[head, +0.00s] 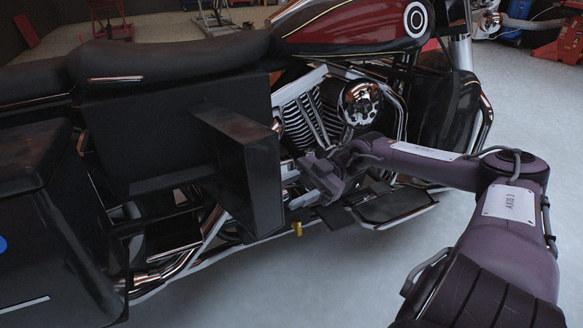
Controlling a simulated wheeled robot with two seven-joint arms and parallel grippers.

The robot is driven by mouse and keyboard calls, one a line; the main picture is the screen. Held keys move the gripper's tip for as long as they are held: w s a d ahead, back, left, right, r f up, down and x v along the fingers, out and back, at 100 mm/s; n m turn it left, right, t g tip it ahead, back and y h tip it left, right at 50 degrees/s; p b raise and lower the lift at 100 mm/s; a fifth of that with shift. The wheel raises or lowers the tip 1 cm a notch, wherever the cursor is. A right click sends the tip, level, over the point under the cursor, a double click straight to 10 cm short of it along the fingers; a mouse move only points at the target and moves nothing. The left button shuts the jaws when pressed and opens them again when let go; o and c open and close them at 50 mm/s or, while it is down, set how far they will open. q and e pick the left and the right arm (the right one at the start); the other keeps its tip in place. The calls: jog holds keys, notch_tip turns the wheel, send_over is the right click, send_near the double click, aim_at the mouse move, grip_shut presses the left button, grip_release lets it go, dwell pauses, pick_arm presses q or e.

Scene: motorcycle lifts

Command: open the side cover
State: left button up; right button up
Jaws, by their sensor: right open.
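The motorcycle (350,25) stands side-on, with its black seat (170,60) at the upper left. Below the seat is a flat black side panel (130,130). A black box-edged cover (245,165), which looks like the side cover, juts out from the bike's side toward me at an angle to that panel. Its hinge or catch cannot be made out. My right gripper (322,178) is open and empty, just right of the cover's outer edge and in front of the engine. Whether it touches the cover is unclear. My left gripper is out of view.
The chrome engine (310,115) and round air cleaner (361,102) lie behind my right gripper. A footboard (390,205) sits below my right forearm. A black saddlebag (50,220) fills the lower left. Grey floor (350,275) is clear below the bike.

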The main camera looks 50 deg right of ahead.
jog(key=shift+d, duration=0.1)
jog(key=d+f+b, duration=0.1)
jog(key=d+b, duration=0.1)
jog(key=d, duration=0.5)
jog(key=shift+s+d+b, duration=0.25)
jog(key=shift+b, duration=0.1)
